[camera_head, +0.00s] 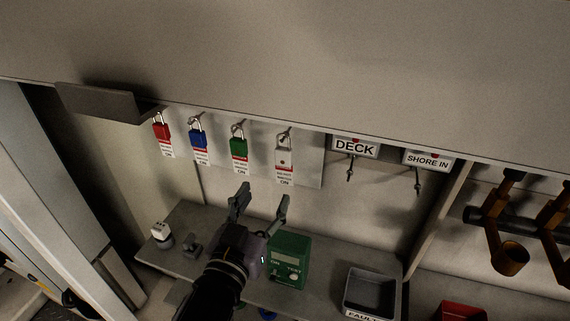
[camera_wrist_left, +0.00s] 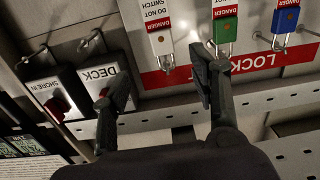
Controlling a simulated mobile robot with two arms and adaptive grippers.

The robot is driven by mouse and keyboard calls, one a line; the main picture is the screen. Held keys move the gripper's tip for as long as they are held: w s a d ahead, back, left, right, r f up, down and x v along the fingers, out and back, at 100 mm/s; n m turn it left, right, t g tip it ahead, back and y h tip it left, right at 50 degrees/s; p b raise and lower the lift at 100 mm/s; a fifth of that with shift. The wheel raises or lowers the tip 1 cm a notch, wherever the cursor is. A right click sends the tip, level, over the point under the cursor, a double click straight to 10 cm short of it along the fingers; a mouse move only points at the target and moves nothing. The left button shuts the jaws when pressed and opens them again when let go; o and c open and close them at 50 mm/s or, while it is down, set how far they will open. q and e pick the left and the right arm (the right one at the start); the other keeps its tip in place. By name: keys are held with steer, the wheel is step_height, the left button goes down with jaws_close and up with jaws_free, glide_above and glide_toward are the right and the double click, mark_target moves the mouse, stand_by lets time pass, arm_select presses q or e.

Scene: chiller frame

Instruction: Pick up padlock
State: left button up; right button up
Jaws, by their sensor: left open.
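Several padlocks hang in a row on a pale back panel, each with a white danger tag: a red padlock (camera_head: 162,133), a blue padlock (camera_head: 197,139), a green padlock (camera_head: 239,150) and a white padlock (camera_head: 284,159). My left gripper (camera_head: 263,196) is open and empty, below the green and white padlocks, with its fingers pointing up at the panel. In the left wrist view, the inverted white padlock (camera_wrist_left: 162,43) appears beyond the gap of the gripper (camera_wrist_left: 157,75), nearer the right finger. The green padlock (camera_wrist_left: 225,29) and blue padlock (camera_wrist_left: 287,20) are further right. My right gripper is not visible.
A DECK sign box (camera_head: 355,147) and a SHORE IN sign box (camera_head: 428,160) hang to the right. On the shelf below stand a green test box (camera_head: 290,262), a grey bin (camera_head: 370,292) and a white socket-like item (camera_head: 161,234). An overhanging panel (camera_head: 300,60) lies above.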

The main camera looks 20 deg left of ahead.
mark_target(282, 156)
arm_select(q)
steer(key=w+b, duration=0.1)
steer(key=w, duration=0.2)
steer(key=w+b, duration=0.3)
steer(key=w, duration=0.2)
steer(key=shift+w+d+r+b, duration=0.1)
steer(key=shift+w+d+b, duration=0.15)
steer(key=shift+w+b, duration=0.05)
steer(key=shift+w, duration=0.2)
steer(key=shift+w+r, duration=0.2)
steer(key=shift+w+a+r+p, duration=0.2)
steer(key=shift+w+r+p, duration=0.1)
steer(key=shift+w+p, duration=0.3)
steer(key=shift+w+a+r+p, duration=0.15)
steer(key=shift+w+r+p, duration=0.15)
steer(key=shift+w+p, duration=0.2)
steer(key=shift+w+f, duration=0.25)
steer(key=shift+w, duration=0.85)
steer(key=shift+w+f, duration=0.1)
steer(key=shift+w, duration=0.1)
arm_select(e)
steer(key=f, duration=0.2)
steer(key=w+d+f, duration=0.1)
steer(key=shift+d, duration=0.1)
arm_select(q)
steer(key=shift+s, duration=0.1)
steer(key=shift+c, duration=0.4)
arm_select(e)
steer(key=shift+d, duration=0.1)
